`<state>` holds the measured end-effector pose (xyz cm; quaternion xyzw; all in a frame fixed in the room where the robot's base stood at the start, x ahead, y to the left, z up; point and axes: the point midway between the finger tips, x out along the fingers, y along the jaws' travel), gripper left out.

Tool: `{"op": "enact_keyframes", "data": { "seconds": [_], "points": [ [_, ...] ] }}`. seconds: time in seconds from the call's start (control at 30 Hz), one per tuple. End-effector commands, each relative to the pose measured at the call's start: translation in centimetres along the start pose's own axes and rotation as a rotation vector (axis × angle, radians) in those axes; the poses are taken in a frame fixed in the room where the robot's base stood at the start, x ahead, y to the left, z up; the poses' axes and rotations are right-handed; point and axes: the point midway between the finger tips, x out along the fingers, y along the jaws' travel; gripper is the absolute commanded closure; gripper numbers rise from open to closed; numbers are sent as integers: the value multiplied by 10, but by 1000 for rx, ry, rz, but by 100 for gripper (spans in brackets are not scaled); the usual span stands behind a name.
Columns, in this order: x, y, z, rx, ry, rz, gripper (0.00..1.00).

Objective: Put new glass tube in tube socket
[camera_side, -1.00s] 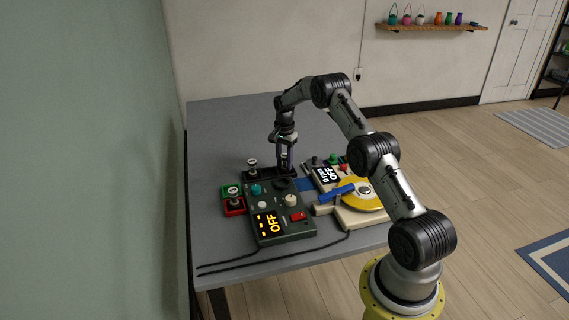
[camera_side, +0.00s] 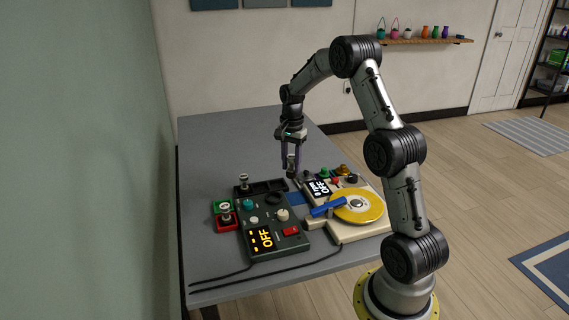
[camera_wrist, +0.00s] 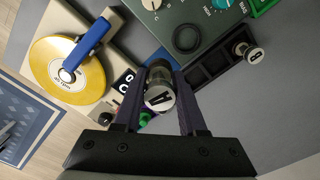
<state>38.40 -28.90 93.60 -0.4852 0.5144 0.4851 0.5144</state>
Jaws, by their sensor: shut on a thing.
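My gripper (camera_side: 291,168) is shut on a glass tube (camera_side: 291,163) with a dark band, held upright above the back right of the green device. In the wrist view the tube's end (camera_wrist: 160,97), marked with a letter like A, shows between the fingers (camera_wrist: 160,110). A round black ring (camera_wrist: 187,39), likely the tube socket, sits on the device's top and looks empty; it also shows in the side view (camera_side: 276,198). A second tube (camera_wrist: 254,55), marked B, stands in the black tray (camera_wrist: 205,72). The tube's lower end is hard to see.
The green device (camera_side: 268,226) has knobs, a red switch and an OFF display. A green bin (camera_side: 215,207) and a red bin (camera_side: 224,226) stand to its left, with a tube-like item. A machine with a yellow disc (camera_side: 357,207) and blue arm stands right. The table (camera_side: 222,146) behind is clear.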

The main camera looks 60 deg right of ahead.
Motion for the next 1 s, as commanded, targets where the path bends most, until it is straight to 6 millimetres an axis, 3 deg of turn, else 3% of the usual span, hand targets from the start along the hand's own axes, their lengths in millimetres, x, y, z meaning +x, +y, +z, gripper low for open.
{"op": "enact_keyframes", "data": {
  "seconds": [0.2, 0.5, 0.6, 1.0],
  "points": [
    [-7, 13, 11, -4, 0, 0, 100],
    [16, -39, 27, -88, 0, 0, 100],
    [21, -48, 30, -102, 0, -1, 100],
    [50, -49, 30, -103, -1, 1, 100]
  ]
}}
